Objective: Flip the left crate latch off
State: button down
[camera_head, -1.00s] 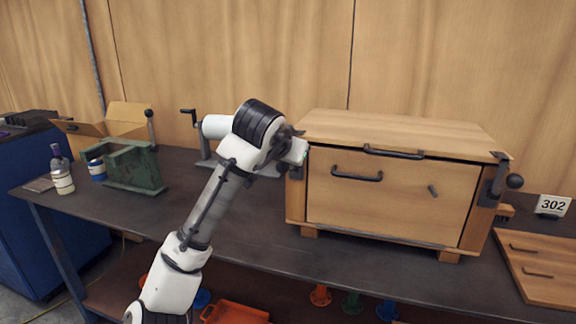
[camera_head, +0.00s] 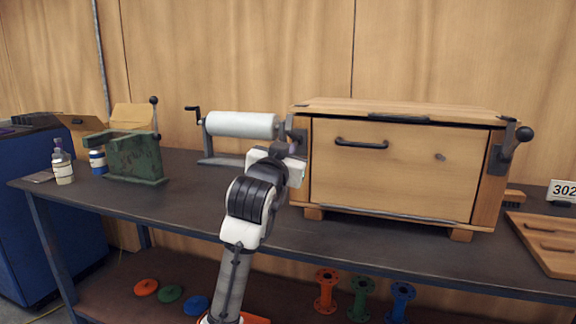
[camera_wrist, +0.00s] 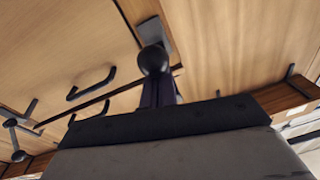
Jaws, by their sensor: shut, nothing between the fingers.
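The wooden crate (camera_head: 395,160) stands on the bench, its front panel and lid shut. Its left latch shows as a dark metal plate (camera_head: 299,136) at the left front edge, mostly covered by my wrist in the head view. In the wrist view the left latch's black ball knob (camera_wrist: 153,60) sits in front of its grey plate (camera_wrist: 155,33). My gripper (camera_wrist: 159,88) is shut and empty, its dark purple fingers right at the knob. I cannot tell whether they touch it. In the head view my gripper (camera_head: 277,148) is at the crate's left front edge.
The crate's right latch (camera_head: 508,148) has its knob sticking out to the right. A white roll (camera_head: 240,124) on a crank stand is just left of the crate. A green vise (camera_head: 135,160) and bottles stand further left. A wooden panel (camera_head: 548,240) lies at right.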

notch_tip(320, 180, down, 2)
jog(key=shift+w+d+f+t+b, duration=0.2)
jog(key=shift+t+b, duration=0.5)
jog(key=shift+b, duration=0.5)
jog(key=t+b, duration=0.1)
jog(key=f+t+h+b, duration=0.1)
jog(key=shift+w+f+t, duration=0.15)
jog(key=shift+w+t, duration=0.05)
jog(key=shift+t, duration=0.1)
jog(key=shift+w+f+b, duration=0.2)
jog(key=shift+f+b, duration=0.05)
jog(key=shift+b, duration=0.25)
jog(key=shift+f, duration=0.1)
jog(key=b+v, duration=0.1)
jog(key=v, duration=1.2)
jog(key=shift+s, duration=0.45)
jog(key=shift+a, duration=0.1)
